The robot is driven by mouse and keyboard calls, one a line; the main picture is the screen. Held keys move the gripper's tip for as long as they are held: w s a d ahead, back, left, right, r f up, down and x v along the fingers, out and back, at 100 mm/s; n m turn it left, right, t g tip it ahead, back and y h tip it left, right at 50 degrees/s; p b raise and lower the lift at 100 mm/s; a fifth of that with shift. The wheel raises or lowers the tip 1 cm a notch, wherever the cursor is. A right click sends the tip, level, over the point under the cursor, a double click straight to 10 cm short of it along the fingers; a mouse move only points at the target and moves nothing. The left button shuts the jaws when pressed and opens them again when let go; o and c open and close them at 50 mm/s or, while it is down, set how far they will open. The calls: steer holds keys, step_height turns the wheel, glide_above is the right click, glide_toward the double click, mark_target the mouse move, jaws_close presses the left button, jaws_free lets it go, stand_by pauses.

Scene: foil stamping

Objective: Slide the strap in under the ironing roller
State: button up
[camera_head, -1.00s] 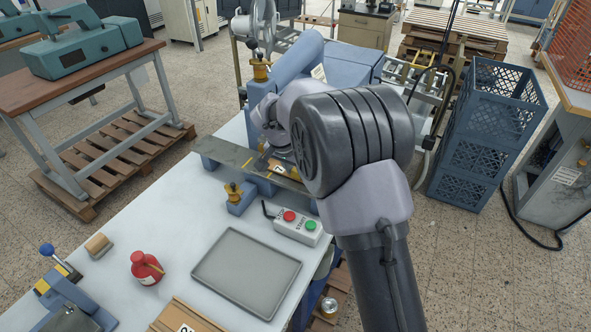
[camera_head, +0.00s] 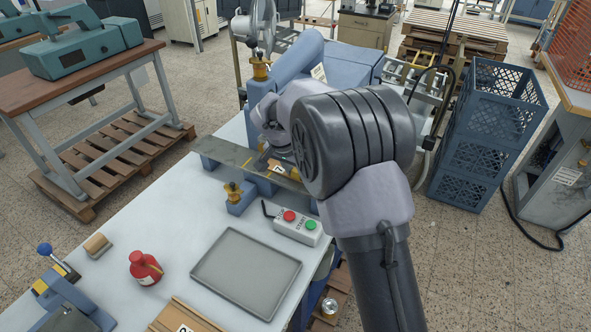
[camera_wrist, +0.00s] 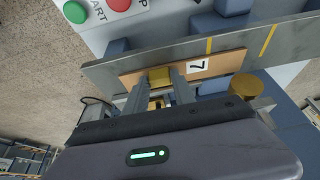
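The strap (camera_wrist: 218,69) is a flat tan strip with a white label reading 7, lying along a long grey metal plate (camera_wrist: 280,38) in the wrist view. A small yellow block (camera_wrist: 158,77) stands at it. My gripper (camera_wrist: 159,86) is over the strap, its fingers closed against both sides of this block. In the head view, the labelled part of the strap (camera_head: 277,169) shows on the plate beside my wrist, which hides the rest and the fingers. A brass-coloured round part (camera_wrist: 248,88) is close by in the wrist view; I cannot tell whether it is the ironing roller.
The blue machine (camera_head: 338,62) stands behind the plate. A control box (camera_head: 298,226) with red and green buttons and an empty grey tray (camera_head: 246,272) are in front. A red bottle (camera_head: 145,267) stands left of the tray. Blue crates (camera_head: 489,135) are at the right.

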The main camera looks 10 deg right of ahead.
steer(key=o, duration=0.4)
steer(key=p+v, duration=0.3)
steer(key=v, duration=1.4)
steer(key=shift+r+p, duration=0.25)
steer(key=shift+p, duration=0.15)
steer(key=s+d+f+n+y+b, duration=0.1)
steer(key=s+f+b, duration=0.1)
steer(key=s, duration=0.8)
steer(key=s+d+f+n+t+y+b, duration=0.1)
steer(key=s+b, duration=0.3)
steer(key=s, duration=0.7)
steer(key=s+d+f+t+y+b, duration=0.1)
steer(key=s+d+f+y+b, duration=0.1)
steer(key=s, duration=0.8)
steer(key=shift+s+d+f+n+y+b, duration=0.1)
steer(key=shift+d+f+n+y+b, duration=0.15)
steer(key=shift+f+b, duration=0.3)
steer(key=shift+s+d+f+n+y+b, duration=0.1)
steer(key=shift+d+f+n+y+b, duration=0.1)
steer(key=shift+f+b, duration=0.35)
